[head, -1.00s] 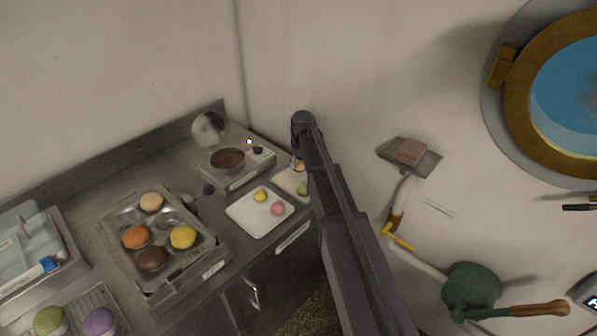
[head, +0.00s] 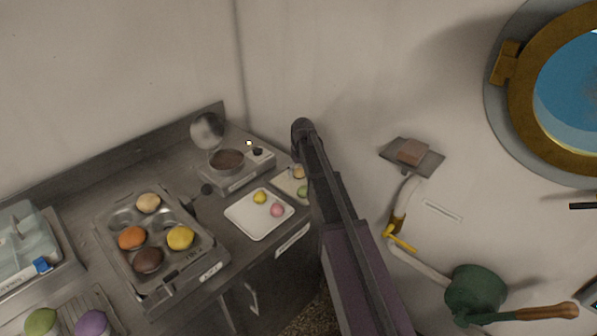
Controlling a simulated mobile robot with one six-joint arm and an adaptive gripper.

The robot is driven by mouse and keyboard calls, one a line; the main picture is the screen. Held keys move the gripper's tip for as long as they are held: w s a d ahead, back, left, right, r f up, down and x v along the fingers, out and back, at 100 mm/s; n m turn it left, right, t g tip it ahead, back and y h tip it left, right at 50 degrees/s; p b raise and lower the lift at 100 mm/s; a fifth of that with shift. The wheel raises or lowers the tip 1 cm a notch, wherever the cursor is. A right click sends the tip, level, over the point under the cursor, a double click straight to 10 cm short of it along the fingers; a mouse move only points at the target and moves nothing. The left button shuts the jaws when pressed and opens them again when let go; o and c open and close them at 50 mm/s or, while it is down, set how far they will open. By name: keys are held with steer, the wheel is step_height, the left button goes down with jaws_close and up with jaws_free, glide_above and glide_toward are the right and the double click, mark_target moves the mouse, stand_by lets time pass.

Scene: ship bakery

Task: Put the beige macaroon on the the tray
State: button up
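A small beige round piece (head: 298,171), which looks like the beige macaroon, sits at the back of a small pale board (head: 286,184) partly hidden by my arm. A small green piece (head: 304,191) is in front of it on the same board. Left of the board, a white tray (head: 244,219) lies on the counter with a small yellow piece (head: 260,197) and a pink piece (head: 277,210) on it. My arm crosses the view beside the board, and my gripper's fingers are hidden behind it.
A metal pan (head: 125,263) holds larger beige, orange, yellow and brown rounds. A scale with a bowl (head: 227,160) stands behind the white tray. Green and purple rounds lie at lower left. The wall and its fittings are on the right.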

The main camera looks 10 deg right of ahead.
mark_target(301, 174)
steer(key=shift+r, duration=0.1)
stand_by(0.4)
step_height(301, 174, up, 12)
steer(key=s+p, duration=0.1)
steer(key=p, duration=1.1)
steer(key=shift+s+d, duration=0.15)
steer(key=shift+s, duration=0.05)
stand_by(0.5)
steer(key=s+a+m+g, duration=0.1)
steer(key=s+m, duration=0.1)
steer(key=s, duration=2.6)
steer(key=shift+m, duration=0.3)
